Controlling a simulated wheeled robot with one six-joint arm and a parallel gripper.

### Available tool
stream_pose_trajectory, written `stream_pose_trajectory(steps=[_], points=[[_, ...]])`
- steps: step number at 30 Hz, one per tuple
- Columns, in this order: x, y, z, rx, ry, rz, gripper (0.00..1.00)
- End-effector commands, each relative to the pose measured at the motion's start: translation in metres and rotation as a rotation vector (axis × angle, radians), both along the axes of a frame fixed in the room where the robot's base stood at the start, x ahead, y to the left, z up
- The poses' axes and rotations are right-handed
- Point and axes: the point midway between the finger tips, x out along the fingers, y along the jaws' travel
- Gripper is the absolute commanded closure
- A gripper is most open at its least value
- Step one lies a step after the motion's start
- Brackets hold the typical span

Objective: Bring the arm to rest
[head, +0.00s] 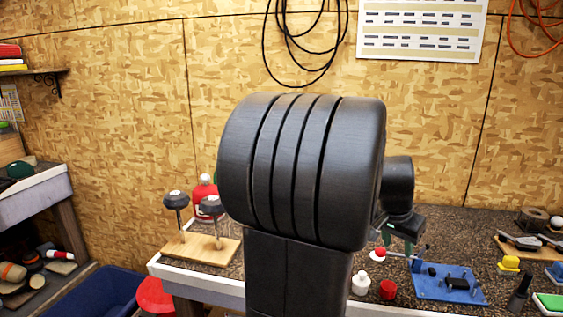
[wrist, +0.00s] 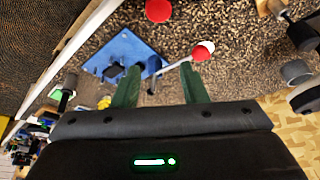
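My gripper (head: 397,246) is above the workbench at the right of the head view, partly hidden by my own black arm. In the wrist view its two green fingers (wrist: 161,78) stand apart with a clear gap. I see nothing held between them.
The speckled bench (head: 465,225) holds a white bottle (head: 360,284), a red cap (head: 388,290), a yellow block (head: 510,263) and a wooden stand (head: 207,250) with black knobs. A blue bin (head: 100,290) stands at lower left. My arm hides the bench's middle.

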Motion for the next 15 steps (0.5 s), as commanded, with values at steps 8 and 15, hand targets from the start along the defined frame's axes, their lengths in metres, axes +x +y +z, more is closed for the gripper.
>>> stream_pose_trajectory(steps=[8, 15], points=[[-0.001, 0.001, -0.049, 0.004, 0.008, 0.0, 0.61], [-0.002, 0.001, -0.096, 0.003, 0.008, 0.002, 0.61]])
